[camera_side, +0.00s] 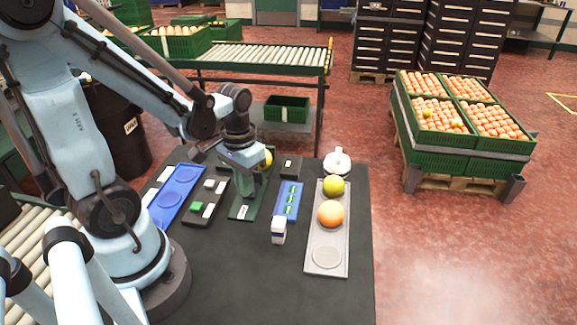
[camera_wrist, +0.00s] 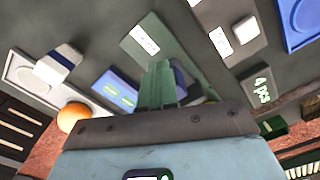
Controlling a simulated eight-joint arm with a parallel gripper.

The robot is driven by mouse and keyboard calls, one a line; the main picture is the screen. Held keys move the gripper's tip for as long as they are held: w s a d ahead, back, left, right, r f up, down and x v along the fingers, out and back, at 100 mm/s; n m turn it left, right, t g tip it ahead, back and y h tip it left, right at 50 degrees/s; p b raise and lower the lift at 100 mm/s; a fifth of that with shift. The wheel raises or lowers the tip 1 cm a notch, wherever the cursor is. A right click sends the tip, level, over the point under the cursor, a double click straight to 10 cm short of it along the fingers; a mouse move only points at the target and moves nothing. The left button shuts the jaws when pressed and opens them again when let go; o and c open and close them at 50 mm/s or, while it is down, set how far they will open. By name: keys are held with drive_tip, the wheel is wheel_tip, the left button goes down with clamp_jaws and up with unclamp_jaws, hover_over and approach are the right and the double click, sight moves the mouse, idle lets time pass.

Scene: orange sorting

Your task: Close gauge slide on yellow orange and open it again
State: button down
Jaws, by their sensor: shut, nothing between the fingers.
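A yellow orange (camera_side: 265,160) sits at the far end of the dark green gauge (camera_side: 243,211), just behind my gripper and partly hidden by it. The gauge plate with its white label also shows in the wrist view (camera_wrist: 145,40). My gripper (camera_side: 243,188) is low over the gauge, on the near side of the yellow orange. Its green fingers are together and empty in the wrist view (camera_wrist: 159,72). The slide is mostly hidden by my gripper, and I cannot tell whether it touches the fruit.
A grey tray (camera_side: 326,257) at right holds a yellow-green fruit (camera_side: 334,187) and an orange (camera_side: 330,213). Dark blocks and another blue tray (camera_side: 174,195) lie left.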

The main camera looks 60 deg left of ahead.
drive_tip(key=shift+w+a, duration=0.6)
drive_tip(key=shift+a, duration=0.05)
drive_tip(key=shift+w+a, duration=0.7)
drive_tip(key=shift+w, duration=0.1)
idle(2.5)
drive_tip(key=shift+d, duration=0.1)
drive_tip(key=shift+s+d, duration=0.65)
drive_tip(key=shift+s, duration=0.15)
drive_tip(key=shift+r, duration=4)
drive_tip(key=shift+d, duration=0.1)
